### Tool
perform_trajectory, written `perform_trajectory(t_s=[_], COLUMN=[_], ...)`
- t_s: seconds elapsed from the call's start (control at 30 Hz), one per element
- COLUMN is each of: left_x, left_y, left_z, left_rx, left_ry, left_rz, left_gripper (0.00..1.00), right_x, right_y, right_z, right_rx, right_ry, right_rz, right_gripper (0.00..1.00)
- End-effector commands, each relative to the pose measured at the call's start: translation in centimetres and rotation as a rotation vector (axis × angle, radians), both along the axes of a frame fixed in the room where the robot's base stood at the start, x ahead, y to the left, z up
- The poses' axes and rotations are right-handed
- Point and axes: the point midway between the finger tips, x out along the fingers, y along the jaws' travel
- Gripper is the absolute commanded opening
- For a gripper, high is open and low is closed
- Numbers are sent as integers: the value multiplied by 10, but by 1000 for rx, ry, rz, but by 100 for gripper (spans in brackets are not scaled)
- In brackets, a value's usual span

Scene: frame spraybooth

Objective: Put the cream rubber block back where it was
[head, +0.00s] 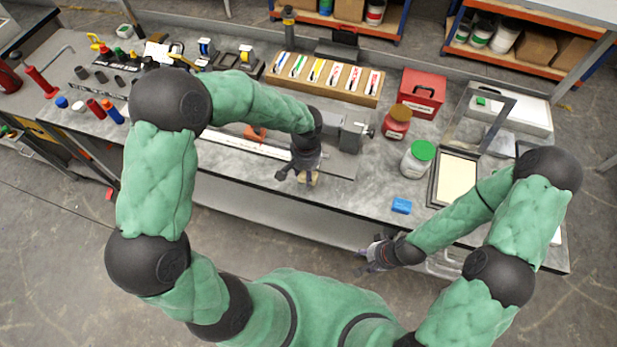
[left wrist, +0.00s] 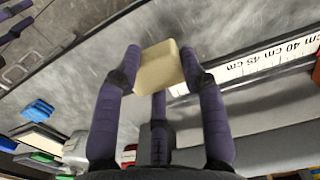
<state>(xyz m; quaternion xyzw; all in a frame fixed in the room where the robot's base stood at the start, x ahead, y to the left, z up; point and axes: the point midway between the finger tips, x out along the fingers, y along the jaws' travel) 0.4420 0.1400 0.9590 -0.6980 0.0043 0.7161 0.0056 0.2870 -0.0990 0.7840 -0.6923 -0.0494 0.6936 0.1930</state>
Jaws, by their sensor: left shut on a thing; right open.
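The cream rubber block (left wrist: 158,68) is a small pale block held between the fingertips of my left gripper (left wrist: 160,80) in the left wrist view. In the head view the block (head: 314,178) shows only in part, beside the dark fingers of my left gripper (head: 299,174), near the bench's front edge. My left gripper is shut on it. I cannot tell whether the block touches the bench top. My right gripper (head: 374,256) is open and empty, in front of the bench edge at the right.
A white ruler (left wrist: 272,58) lies beside the block, along a grey vise (head: 345,135). A blue block (head: 401,206), a green-lidded jar (head: 417,160) and a framed screen (head: 455,178) stand to the right. The bench front (head: 345,207) between ruler and blue block is clear.

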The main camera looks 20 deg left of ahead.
Motion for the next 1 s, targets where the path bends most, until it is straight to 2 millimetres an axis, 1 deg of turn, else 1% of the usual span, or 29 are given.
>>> perform_trajectory(t_s=[0.27,0.4,0.5,0.73,0.87,0.9,0.97,1.0], left_x=[10,9,9,9,9,9,9,9], left_y=[-6,-5,-5,-5,-5,-5,-5,-5], left_z=[-14,-34,-42,-42,-46,-45,-45,-45], left_rx=[0,0,0,0,0,0,0,0], left_ry=[0,1,-1,-2,-2,-1,-1,-1], left_rz=[-1,-1,-1,-1,-1,-1,-1,-1], left_gripper=[6,6,6,6,6,47,64,65], right_x=[0,0,0,0,0,0,0,0], right_y=[0,0,0,0,0,0,0,0], right_z=[-2,-6,-7,-7,-11,-11,-10,-10], right_rx=[0,0,0,0,0,0,0,0], right_ry=[0,0,0,0,0,0,0,0], right_rz=[0,0,0,0,0,0,0,0], right_gripper=[44,44,44,44,44,44,44,44])
